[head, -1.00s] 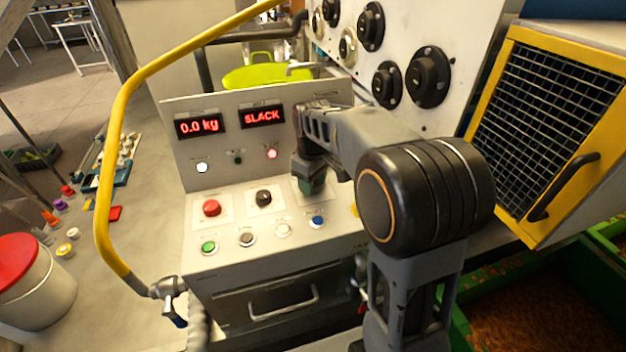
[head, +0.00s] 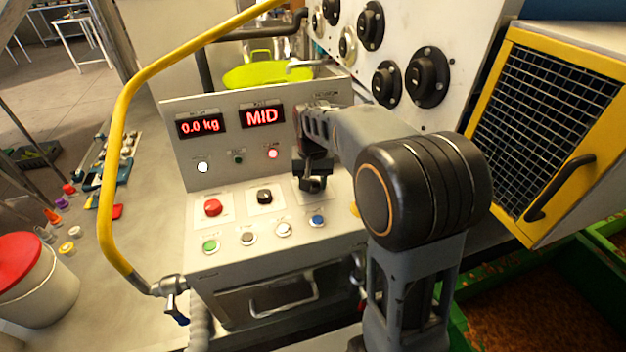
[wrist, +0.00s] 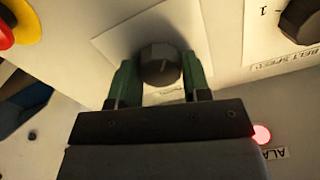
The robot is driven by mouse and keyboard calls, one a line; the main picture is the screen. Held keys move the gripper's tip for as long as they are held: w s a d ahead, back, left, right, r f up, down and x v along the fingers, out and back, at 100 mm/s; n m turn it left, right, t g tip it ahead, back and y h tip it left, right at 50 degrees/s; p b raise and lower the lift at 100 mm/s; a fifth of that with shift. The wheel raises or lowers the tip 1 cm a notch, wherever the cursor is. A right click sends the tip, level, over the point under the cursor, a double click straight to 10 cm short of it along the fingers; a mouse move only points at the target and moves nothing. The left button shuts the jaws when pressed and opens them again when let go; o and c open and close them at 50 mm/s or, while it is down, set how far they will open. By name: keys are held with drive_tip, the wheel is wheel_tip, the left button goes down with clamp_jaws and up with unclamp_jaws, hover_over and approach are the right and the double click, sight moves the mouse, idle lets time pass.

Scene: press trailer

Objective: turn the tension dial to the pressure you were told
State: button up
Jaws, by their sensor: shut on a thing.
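In the wrist view, a dark grey faceted dial (wrist: 160,64) sits on a white plate (wrist: 120,42) with a pale pointer mark on its face. My gripper (wrist: 158,82) has its green fingers on both sides of this dial, shut on it. In the head view my gripper (head: 314,178) is at the right of the sloped panel, and my arm and gripper hide most of the dial there. The right red display (head: 262,117) reads MID. The left display (head: 200,126) reads 0.0 kg.
A red mushroom button (head: 212,207) and a black knob (head: 264,196) stand left of my gripper. Green, white and blue buttons (head: 317,221) line the panel's front. A yellow rail (head: 112,130) curves along the left. A red alarm lamp (wrist: 262,134) is lit.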

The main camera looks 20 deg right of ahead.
drive_tip(key=shift+m, duration=0.9)
drive_tip(key=o, duration=0.9)
wheel_tip(320, 180, up, 14)
drive_tip(key=shift+f, duration=0.1)
idle(0.3)
